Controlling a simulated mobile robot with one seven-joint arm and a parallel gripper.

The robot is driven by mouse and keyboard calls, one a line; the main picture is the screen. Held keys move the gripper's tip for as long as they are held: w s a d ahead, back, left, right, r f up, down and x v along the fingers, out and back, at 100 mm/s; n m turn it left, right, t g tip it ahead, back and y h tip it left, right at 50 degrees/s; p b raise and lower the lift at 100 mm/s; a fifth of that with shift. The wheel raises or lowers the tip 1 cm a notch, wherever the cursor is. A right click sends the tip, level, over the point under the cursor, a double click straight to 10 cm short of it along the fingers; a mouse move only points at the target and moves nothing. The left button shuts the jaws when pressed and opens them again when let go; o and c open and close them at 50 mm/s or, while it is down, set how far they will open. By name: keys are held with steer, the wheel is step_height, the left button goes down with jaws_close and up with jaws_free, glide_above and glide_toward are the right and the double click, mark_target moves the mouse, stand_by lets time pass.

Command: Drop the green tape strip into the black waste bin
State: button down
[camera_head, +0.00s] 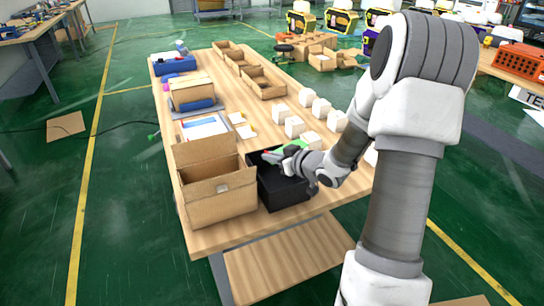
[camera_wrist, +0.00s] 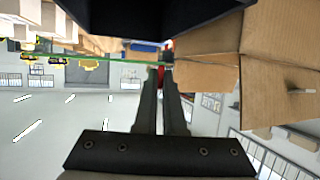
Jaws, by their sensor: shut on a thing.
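The black waste bin (camera_head: 285,192) stands near the front of the wooden table, right of an open cardboard box. My gripper (camera_head: 270,157) is over the bin's opening, with its fingers close together. The green tape strip (camera_head: 293,145) shows just behind my gripper. The dark bin (camera_wrist: 150,18) fills the top of that view. The bin's inside is mostly hidden by my gripper.
The open cardboard box (camera_head: 218,195) stands directly left of the bin, and it also shows in the wrist view (camera_wrist: 205,75). Several white boxes (camera_head: 295,127) stand behind the bin. Cardboard trays (camera_head: 265,82) and a blue-based carton (camera_head: 192,93) are farther back.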

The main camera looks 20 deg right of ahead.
step_height(320, 180, down, 4)
steer(key=b, duration=0.2)
steer(key=shift+r+b, duration=0.15)
steer(key=shift+b, duration=0.2)
steer(key=c, duration=0.9)
jaws_free()
steer(key=shift+s, duration=0.1)
steer(key=p+v, duration=0.3)
steer(key=v, duration=1.4)
steer(key=shift+s+r+p, duration=0.1)
steer(key=shift+s+p, duration=0.05)
steer(key=shift+p, duration=0.25)
